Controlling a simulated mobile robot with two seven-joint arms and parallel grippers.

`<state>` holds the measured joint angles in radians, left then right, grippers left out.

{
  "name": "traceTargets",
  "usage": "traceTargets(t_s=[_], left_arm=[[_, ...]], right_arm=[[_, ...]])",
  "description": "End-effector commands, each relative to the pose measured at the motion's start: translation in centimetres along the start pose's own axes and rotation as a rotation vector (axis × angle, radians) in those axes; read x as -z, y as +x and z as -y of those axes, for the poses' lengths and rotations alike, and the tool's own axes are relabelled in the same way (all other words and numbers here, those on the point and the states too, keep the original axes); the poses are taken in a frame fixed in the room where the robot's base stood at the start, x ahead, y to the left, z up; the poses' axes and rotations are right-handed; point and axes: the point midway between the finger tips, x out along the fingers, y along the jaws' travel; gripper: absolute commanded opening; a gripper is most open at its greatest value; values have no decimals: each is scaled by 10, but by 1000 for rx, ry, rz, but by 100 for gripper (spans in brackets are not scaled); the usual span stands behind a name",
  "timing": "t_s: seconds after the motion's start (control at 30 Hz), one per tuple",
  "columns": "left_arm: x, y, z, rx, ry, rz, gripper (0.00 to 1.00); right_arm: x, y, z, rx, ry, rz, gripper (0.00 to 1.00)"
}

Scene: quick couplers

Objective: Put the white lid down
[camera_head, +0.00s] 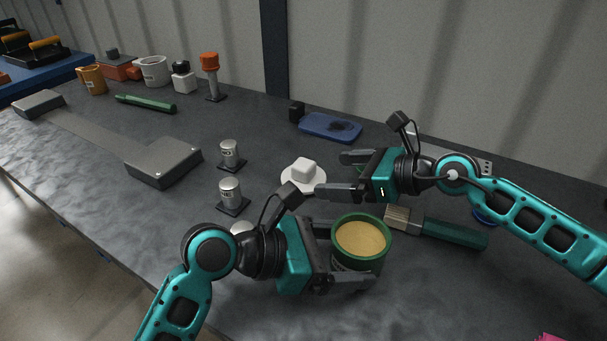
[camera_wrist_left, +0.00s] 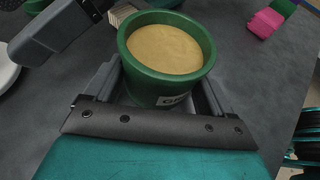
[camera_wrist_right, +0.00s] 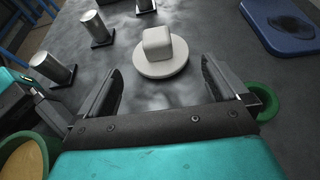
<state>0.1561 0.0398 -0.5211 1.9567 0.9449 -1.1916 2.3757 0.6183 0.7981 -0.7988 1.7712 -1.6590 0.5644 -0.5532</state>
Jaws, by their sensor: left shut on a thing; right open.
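The white lid (camera_head: 305,179), a round disc with a blocky knob, lies flat on the grey table; it also shows in the right wrist view (camera_wrist_right: 160,53). My right gripper (camera_head: 338,175) is open beside it. In the right wrist view the lid is just beyond the open, empty fingers, apart from them. My left gripper (camera_head: 345,272) is shut on a green pot (camera_head: 361,240) with tan contents. The left wrist view shows the pot (camera_wrist_left: 165,50) upright between the fingers, its label partly hidden.
Two silver weights on dark bases (camera_head: 230,190) stand left of the lid. A blue tray (camera_head: 331,127) lies behind it. A green-handled brush (camera_head: 440,229) lies right of the pot. A green ring-like thing (camera_wrist_right: 265,102) is beside my right gripper's finger. A grey scale-like box (camera_head: 163,162) is further left.

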Motion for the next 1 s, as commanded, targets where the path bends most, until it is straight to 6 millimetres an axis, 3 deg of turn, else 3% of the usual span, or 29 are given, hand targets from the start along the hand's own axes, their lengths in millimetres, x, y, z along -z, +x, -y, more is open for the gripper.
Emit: traceTargets(t_s=[0.03,0.37,0.63,0.97,1.0], left_arm=[[8,1,1,5,-5,-19,35],[8,1,1,5,-5,-19,35],[8,1,1,5,-5,-19,35],[8,1,1,5,-5,-19,35],[8,1,1,5,-5,-19,35]], right_arm=[[0,10,-1,-2,-1,1,100],[-2,39,-1,-1,0,0,100],[-8,77,-2,-2,2,-2,100],[-7,83,-2,-1,0,-3,100],[-7,83,-2,-1,0,-3,96]])
